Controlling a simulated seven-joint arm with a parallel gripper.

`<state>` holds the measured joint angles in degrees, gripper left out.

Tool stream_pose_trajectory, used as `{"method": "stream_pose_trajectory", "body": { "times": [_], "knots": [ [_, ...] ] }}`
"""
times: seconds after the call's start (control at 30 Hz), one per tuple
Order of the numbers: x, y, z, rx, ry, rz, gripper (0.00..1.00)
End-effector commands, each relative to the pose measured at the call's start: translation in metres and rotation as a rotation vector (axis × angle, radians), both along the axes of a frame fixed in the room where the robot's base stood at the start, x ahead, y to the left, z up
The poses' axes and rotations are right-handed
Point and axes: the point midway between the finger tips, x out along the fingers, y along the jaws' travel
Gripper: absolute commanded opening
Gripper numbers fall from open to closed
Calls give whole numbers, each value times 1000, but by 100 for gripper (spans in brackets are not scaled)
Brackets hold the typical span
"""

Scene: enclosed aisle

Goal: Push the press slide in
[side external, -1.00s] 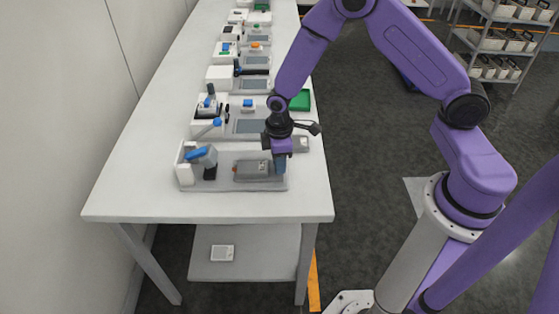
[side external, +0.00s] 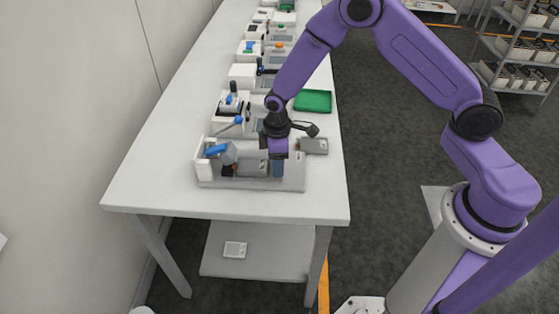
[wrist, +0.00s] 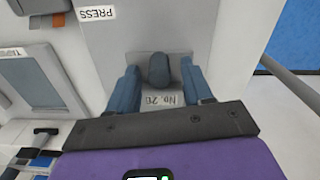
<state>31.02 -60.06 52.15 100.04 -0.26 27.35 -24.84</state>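The press (side external: 293,184) is a pale fixture at the near end of the bench, with a blue-handled lever (side external: 215,150) at its left. Its grey slide (side external: 251,167) lies in the fixture, its left end close to the dark part under the lever. My gripper (side external: 278,168) points down at the slide's right end. In the wrist view a dark knob (wrist: 159,69) stands between the two blue fingers of my gripper (wrist: 160,78), with a gap on each side. A PRESS label (wrist: 96,13) shows there. Whether a finger touches the slide is hidden.
A grey tray (side external: 314,146) sits right behind the press, and a green tray (side external: 313,101) stands farther back near the bench's right edge. Several other fixtures line the bench behind. The bench top in front of the press is clear.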

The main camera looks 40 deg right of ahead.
Motion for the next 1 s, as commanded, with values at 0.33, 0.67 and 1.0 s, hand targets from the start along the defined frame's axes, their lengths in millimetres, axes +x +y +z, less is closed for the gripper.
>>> {"method": "stream_pose_trajectory", "body": {
  "times": [0.33,0.67,1.0],
  "knots": [
    [-1,-1,5,-2,3,-2,50],
    [0,-1,56,0,0,-2,50],
    [-1,-1,126,1,-2,-1,50]
  ]
}}
